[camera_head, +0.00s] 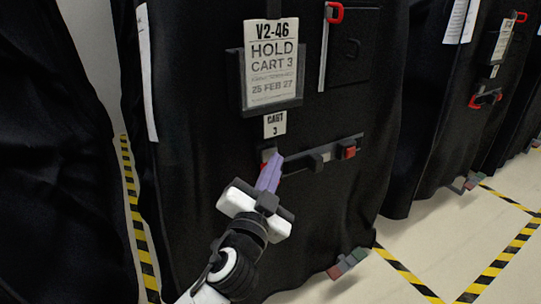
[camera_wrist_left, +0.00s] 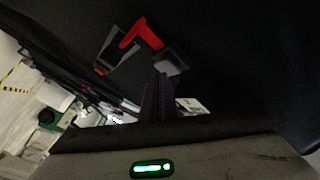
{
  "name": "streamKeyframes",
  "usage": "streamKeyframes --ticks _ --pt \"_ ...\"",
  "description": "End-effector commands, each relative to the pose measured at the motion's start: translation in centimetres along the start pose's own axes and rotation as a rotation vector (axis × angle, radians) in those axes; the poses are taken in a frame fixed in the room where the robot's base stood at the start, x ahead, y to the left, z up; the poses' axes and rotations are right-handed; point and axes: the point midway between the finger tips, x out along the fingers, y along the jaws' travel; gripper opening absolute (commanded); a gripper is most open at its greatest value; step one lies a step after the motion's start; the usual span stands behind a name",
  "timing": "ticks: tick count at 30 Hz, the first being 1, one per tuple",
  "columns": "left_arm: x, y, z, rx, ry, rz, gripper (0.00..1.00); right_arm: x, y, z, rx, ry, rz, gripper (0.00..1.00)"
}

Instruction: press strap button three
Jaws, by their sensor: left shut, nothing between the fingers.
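A cart under a black cover (camera_head: 215,120) carries a "HOLD CART 3" sheet (camera_head: 272,62) and a small "CART 3" label (camera_head: 275,124). In the left wrist view, a red bracket-like piece (camera_wrist_left: 137,34) and a grey block (camera_wrist_left: 173,62) show just beyond the fingers. I cannot tell whether the fingertips touch. My right gripper is out of view.
A red-topped flap (camera_head: 350,48) is above the strap. Other covered carts stand at the left (camera_head: 55,150) and right (camera_head: 430,110). Yellow-black floor tape (camera_head: 410,280) marks the pale floor. Coloured tags (camera_head: 348,264) hang at the cover's lower edge.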

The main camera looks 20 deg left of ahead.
Motion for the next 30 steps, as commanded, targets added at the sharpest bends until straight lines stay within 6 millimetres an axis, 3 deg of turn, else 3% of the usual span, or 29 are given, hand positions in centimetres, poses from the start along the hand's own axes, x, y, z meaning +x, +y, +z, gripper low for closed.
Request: streamKeyframes --ticks 16,30 --pt "-0.9 0.7 -0.6 -0.003 0.001 0.002 0.00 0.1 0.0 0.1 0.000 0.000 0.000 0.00" --pt "-4.0 2.9 -2.8 -0.003 0.001 0.002 0.00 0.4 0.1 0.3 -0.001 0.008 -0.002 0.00"
